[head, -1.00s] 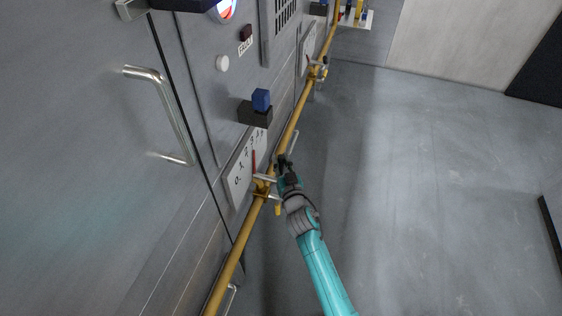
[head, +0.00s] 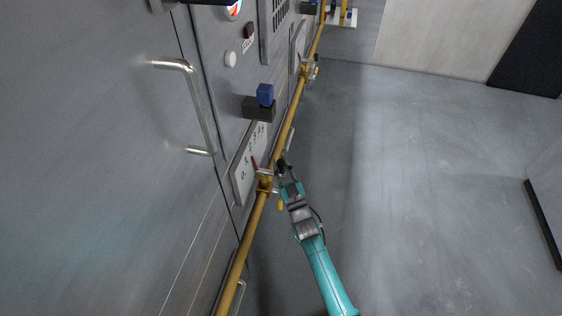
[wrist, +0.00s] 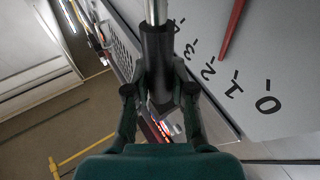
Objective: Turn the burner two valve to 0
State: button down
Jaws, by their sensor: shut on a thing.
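The burner two valve (head: 264,184) sits on the yellow pipe beside a white numbered dial plate (head: 243,178). Its red pointer (head: 254,163) also shows in the wrist view (wrist: 231,32), with its tip close to the 2, on the side towards the 1. The 0 (wrist: 268,104) is at the lower right of the scale. My gripper (head: 284,162) is at the valve's handle, on the open-floor side of the pipe. In the wrist view it is shut on the handle's dark grip (wrist: 157,62), at the end of a silver rod (wrist: 156,12).
The yellow pipe (head: 240,255) runs along the metal cabinet front. A similar valve (head: 307,72) sits farther up it. A cabinet handle (head: 197,105) and a blue block on a dark box (head: 260,104) stick out. The grey floor (head: 430,190) at right is clear.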

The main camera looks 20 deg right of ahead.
jog(key=shift+s+a+f+n+t+y, duration=0.45)
jog(key=shift+s+n+t+y, duration=0.15)
jog(key=shift+n+y, duration=0.55)
jog(key=shift+s+a+f+n+t+y, duration=0.5)
jog(key=shift+n+t+y, duration=0.3)
jog(key=shift+n, duration=0.5)
jog(key=shift+s+a+f+n+t+y, duration=0.35)
jog(key=shift+s+n+t+y, duration=0.25)
jog(key=shift+n+y, duration=0.55)
jog(key=c, duration=1)
grip_release()
jog(key=shift+v, duration=6.1)
